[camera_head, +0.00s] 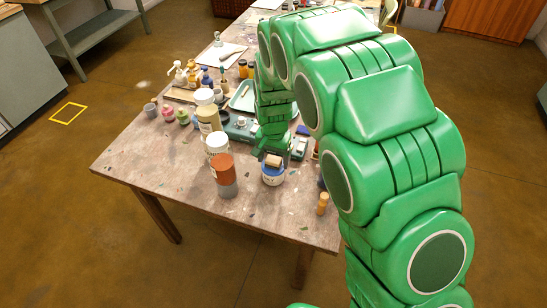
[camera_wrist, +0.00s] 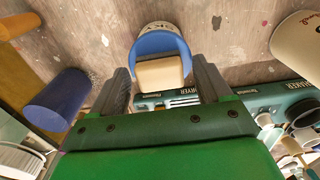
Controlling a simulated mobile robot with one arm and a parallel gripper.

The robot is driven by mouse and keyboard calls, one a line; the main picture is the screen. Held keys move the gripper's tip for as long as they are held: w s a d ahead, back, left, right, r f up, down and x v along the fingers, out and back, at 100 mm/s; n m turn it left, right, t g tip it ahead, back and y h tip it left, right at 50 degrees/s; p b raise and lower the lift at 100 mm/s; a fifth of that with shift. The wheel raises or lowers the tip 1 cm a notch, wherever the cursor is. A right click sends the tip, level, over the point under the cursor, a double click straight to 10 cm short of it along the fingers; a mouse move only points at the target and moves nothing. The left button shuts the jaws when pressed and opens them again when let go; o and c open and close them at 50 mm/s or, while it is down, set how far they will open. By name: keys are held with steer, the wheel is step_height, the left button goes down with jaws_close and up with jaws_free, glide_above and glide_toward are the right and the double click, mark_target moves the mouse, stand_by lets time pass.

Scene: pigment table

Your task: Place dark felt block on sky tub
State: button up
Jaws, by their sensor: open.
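The sky tub (camera_head: 273,178) is a white tub with a blue top, near the front edge of the table; its blue rim and SKY lettering show in the wrist view (camera_wrist: 153,43). A block with a pale tan top (camera_head: 274,159) rests on it, and in the wrist view the block (camera_wrist: 160,73) lies over the blue lid. I take it for the felt block; no dark felt face is clear. My gripper (camera_head: 272,152) is open just above the tub. In the wrist view its fingers (camera_wrist: 162,92) stand apart on either side of the block.
An orange-and-grey jar (camera_head: 223,176) and white-lidded jars (camera_head: 216,146) stand left of the tub. A small wooden peg (camera_head: 322,204) stands to the right. A teal device marked DRYER (camera_wrist: 180,100) is close by, and a dark blue cylinder (camera_wrist: 56,98) is at left. The front-left tabletop is clear.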

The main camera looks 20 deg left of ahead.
mark_target(273, 159)
step_height(273, 159, up, 12)
stand_by(0.6)
